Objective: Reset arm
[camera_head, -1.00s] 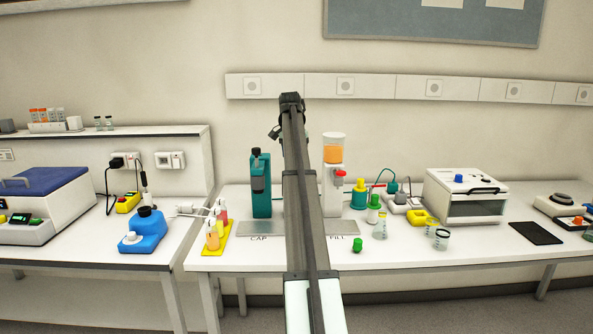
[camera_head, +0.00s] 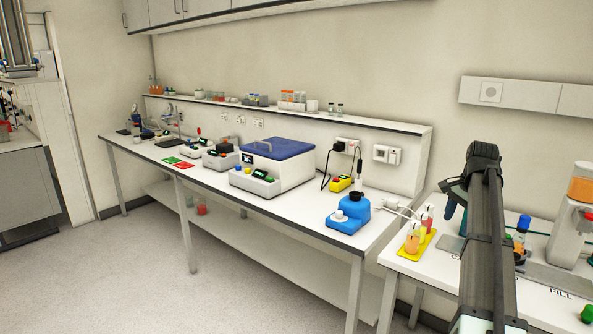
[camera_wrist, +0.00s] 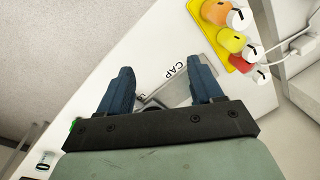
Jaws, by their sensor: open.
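My gripper (camera_wrist: 165,72) shows in the wrist view with its two dark blue fingers spread apart and nothing between them. It is over the white bench, with the grey plate marked CAP (camera_wrist: 202,72) seen beyond and between the fingers.
A yellow tray (camera_head: 408,255) with several capped juice bottles (camera_wrist: 229,42) lies near the bench's left edge. The juice dispenser (camera_head: 567,228) stands right of my arm.

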